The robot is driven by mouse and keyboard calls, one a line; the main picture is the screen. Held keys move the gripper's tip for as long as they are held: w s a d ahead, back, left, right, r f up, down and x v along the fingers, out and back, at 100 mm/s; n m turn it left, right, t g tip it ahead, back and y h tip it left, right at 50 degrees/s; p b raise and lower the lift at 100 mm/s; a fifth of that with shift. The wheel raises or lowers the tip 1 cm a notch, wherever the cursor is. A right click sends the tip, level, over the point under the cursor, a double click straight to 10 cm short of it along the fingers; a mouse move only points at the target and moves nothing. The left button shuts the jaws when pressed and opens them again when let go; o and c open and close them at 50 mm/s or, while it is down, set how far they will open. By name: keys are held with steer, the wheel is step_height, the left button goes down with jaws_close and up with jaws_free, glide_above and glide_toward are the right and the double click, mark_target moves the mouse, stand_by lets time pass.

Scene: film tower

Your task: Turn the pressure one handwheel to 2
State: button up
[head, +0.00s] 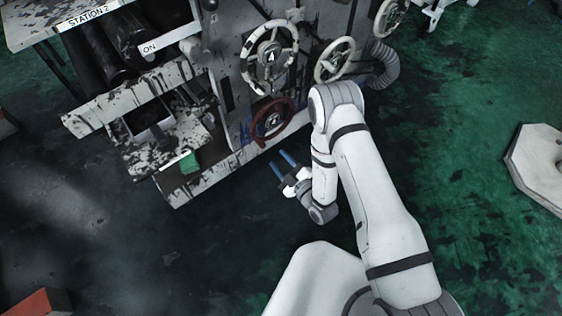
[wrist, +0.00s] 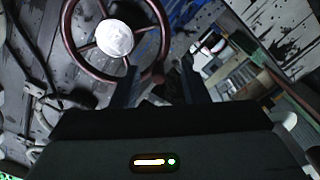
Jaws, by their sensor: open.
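Several handwheels stand on the machine's front panel, and I cannot read which one is pressure one. A dark red handwheel (head: 291,106) sits low on the panel. It also shows in the wrist view (wrist: 84,48), with a round pale hub. A larger white handwheel (head: 249,68) with black smears is above it, with a small dark mark at its hub. Another white handwheel (head: 334,60) is to the right. My gripper (head: 281,161) is open and empty, below the red wheel and apart from it in the head view. In the wrist view my gripper (wrist: 160,72) overlaps the wheel's lower right rim.
A ribbed grey hose (head: 384,66) and another white wheel (head: 391,15) are at the upper right. A paint-stained bench (head: 128,152) with a green item (head: 190,163) stands left of the wheels. A pale block (head: 541,163) lies far right. The dark floor (head: 190,250) in front is clear.

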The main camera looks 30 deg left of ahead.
steer(key=shift+d, duration=0.1)
steer(key=p+v, duration=0.2)
steer(key=v, duration=0.5)
steer(key=shift+d+p, duration=0.25)
steer(key=shift+p, duration=0.1)
steer(key=shift+s, duration=0.1)
